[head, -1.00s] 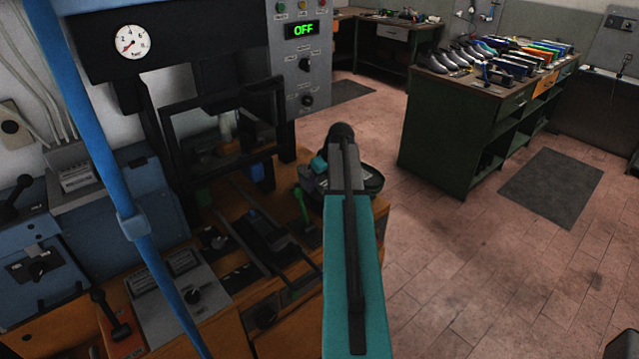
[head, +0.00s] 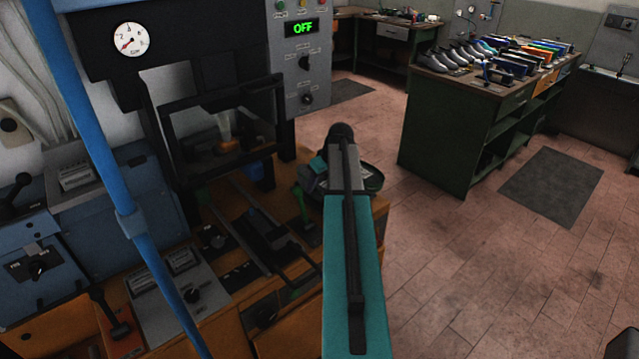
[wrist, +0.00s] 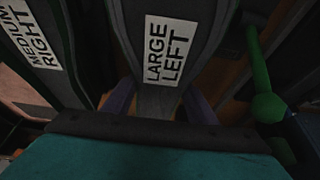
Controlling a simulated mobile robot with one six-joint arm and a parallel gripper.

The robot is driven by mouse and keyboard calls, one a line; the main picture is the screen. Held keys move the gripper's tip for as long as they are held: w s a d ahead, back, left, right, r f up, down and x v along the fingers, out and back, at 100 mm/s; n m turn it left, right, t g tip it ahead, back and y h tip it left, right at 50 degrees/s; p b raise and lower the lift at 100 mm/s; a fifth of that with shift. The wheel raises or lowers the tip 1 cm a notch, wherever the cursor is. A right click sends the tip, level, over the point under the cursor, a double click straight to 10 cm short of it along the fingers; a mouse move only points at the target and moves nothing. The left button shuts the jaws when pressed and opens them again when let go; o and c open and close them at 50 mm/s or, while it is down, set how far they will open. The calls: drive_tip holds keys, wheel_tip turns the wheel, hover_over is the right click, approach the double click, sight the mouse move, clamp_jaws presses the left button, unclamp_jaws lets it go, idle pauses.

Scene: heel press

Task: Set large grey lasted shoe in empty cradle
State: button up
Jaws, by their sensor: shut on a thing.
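My gripper (wrist: 160,104) shows in the wrist view, its two purplish fingers on either side of a dark grey piece labelled LARGE LEFT (wrist: 172,50). It is shut on this piece, which I take for the large grey lasted shoe; its far end is out of frame. A second dark piece labelled MEDIUM RIGHT (wrist: 35,42) lies to its left. In the head view my teal arm hides the gripper and most of what it holds. A dark carriage on rails (head: 268,238) is left of the arm; I cannot tell whether it is the empty cradle.
A green-handled lever (head: 303,208) stands close left of my arm; a green handle is also close right of the gripper in the wrist view (wrist: 266,100). The press guard frame (head: 205,101) is behind. A far bench (head: 445,135) holds several shoes. Open floor lies right.

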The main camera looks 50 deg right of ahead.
drive_tip(key=shift+f, duration=0.15)
idle(0.3)
drive_tip(key=o, duration=1.4)
drive_tip(key=shift+c, duration=0.2)
drive_tip(key=shift+f, duration=0.15)
drive_tip(key=shift+s, duration=0.1)
drive_tip(key=b+v, duration=0.4)
drive_tip(key=v, duration=1)
